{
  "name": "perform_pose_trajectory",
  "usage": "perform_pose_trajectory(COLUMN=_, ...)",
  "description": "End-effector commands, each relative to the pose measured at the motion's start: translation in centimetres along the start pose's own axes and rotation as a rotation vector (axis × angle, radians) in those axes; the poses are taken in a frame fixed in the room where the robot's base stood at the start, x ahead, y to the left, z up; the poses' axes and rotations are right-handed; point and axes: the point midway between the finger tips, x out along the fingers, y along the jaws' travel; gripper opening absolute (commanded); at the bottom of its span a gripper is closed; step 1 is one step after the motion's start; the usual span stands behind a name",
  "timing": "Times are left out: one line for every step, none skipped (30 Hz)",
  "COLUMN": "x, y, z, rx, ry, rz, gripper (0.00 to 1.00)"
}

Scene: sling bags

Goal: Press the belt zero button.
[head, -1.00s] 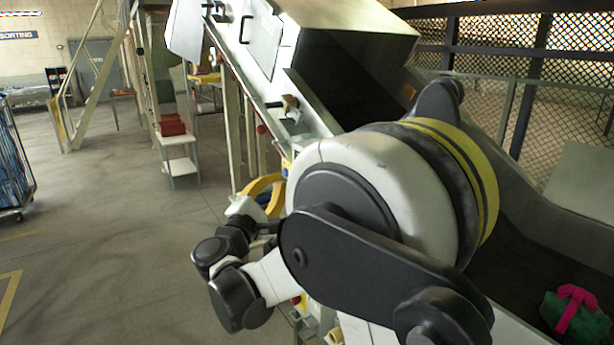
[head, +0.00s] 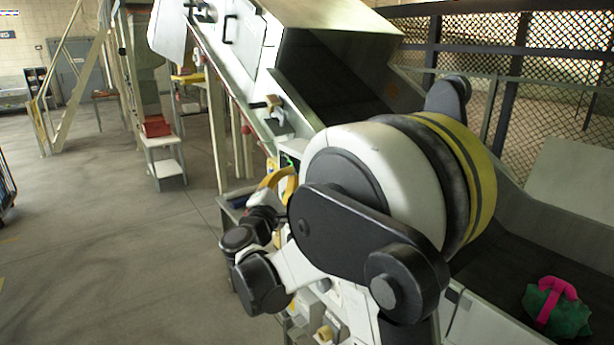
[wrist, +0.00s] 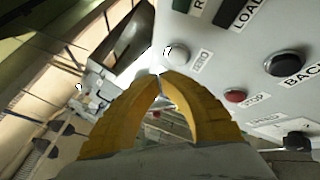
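A pale control panel (wrist: 235,35) fills the upper right of the wrist view. A white round button (wrist: 177,56) sits at its left edge, beside a small label that seems to read ZERO. My gripper (wrist: 160,78) has its yellow fingertips together, just below the white button in the picture. I see nothing between them, and whether they touch the button I cannot tell. In the head view my gripper (head: 284,182) is partly hidden behind my arm, close to the machine's side.
A conveyor chute (head: 335,85) rises behind my arm. A green and pink bag (head: 556,308) lies on the belt. Open floor is at left.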

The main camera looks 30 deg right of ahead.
Motion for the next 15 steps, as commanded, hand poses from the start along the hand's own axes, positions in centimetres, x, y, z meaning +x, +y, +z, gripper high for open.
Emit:
perform_pose_trajectory(x=0.29, y=-0.21, z=0.16, rx=0.000, ry=0.000, rz=0.000, gripper=0.00)
perform_pose_trajectory(x=0.43, y=-0.27, z=0.22, rx=0.000, ry=0.000, rz=0.000, gripper=0.00)
perform_pose_trajectory(x=0.58, y=-0.35, z=0.30, rx=0.000, ry=0.001, rz=0.000, gripper=0.00)
perform_pose_trajectory(x=0.68, y=-0.40, z=0.36, rx=0.000, ry=0.001, rz=0.000, gripper=0.00)
perform_pose_trajectory(x=0.75, y=-0.43, z=0.40, rx=0.000, ry=0.000, rz=0.000, gripper=0.00)
perform_pose_trajectory(x=0.82, y=-0.47, z=0.45, rx=0.000, ry=0.000, rz=0.000, gripper=0.00)
perform_pose_trajectory(x=0.85, y=-0.48, z=0.47, rx=0.000, ry=0.000, rz=0.000, gripper=0.00)
perform_pose_trajectory(x=0.87, y=-0.48, z=0.48, rx=0.000, ry=0.000, rz=0.000, gripper=0.00)
perform_pose_trajectory(x=0.88, y=-0.48, z=0.48, rx=0.000, ry=0.001, rz=0.000, gripper=0.00)
perform_pose_trajectory(x=0.88, y=-0.48, z=0.48, rx=0.000, ry=0.001, rz=0.000, gripper=0.00)
perform_pose_trajectory(x=0.87, y=-0.47, z=0.48, rx=0.000, ry=0.001, rz=0.000, gripper=0.00)
perform_pose_trajectory(x=0.87, y=-0.47, z=0.47, rx=0.000, ry=0.001, rz=0.000, gripper=0.00)
perform_pose_trajectory(x=0.87, y=-0.47, z=0.47, rx=0.000, ry=0.001, rz=0.000, gripper=0.00)
perform_pose_trajectory(x=0.86, y=-0.47, z=0.47, rx=0.000, ry=0.001, rz=0.000, gripper=0.00)
perform_pose_trajectory(x=0.86, y=-0.47, z=0.47, rx=0.000, ry=0.001, rz=0.000, gripper=0.00)
